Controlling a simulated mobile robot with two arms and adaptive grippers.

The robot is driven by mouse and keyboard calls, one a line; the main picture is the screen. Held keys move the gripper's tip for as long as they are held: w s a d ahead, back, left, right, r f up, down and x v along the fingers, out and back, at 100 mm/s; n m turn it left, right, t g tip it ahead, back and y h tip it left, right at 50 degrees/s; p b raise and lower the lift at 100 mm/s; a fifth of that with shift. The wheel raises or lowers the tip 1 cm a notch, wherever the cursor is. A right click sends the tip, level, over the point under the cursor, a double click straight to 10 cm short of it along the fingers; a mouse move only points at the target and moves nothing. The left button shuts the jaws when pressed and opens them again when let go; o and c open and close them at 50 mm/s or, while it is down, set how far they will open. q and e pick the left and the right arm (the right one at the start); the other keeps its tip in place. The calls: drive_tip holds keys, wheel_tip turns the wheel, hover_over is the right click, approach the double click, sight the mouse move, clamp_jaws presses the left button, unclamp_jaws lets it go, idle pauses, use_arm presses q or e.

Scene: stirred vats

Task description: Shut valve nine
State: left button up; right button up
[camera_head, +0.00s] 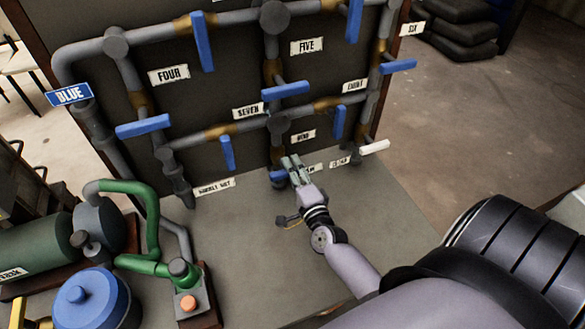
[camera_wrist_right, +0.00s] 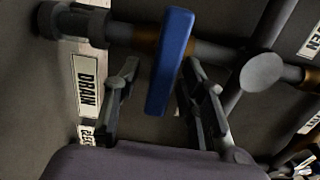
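The label that seems to read NINE (camera_head: 303,136) is beside the lower middle vertical pipe of the panel. A blue lever (camera_head: 278,177) on that pipe is partly hidden behind my right gripper (camera_head: 296,168). In the right wrist view the blue lever (camera_wrist_right: 170,62) lies across its pipe, by a brown fitting. My right gripper (camera_wrist_right: 158,92) is open, with one finger on each side of the lever. A gap shows on the left; the right finger is close, and I cannot tell whether it touches. My left gripper is not in view.
A DRAIN label (camera_wrist_right: 87,88) is beside the pipe's end. Other blue levers, such as one to the right (camera_head: 339,121), one above (camera_head: 285,90) and one to the left (camera_head: 227,152), are nearby. A white handle (camera_head: 374,147) sticks out at right.

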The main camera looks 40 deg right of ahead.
drive_tip(key=v, duration=1.2)
idle(0.4)
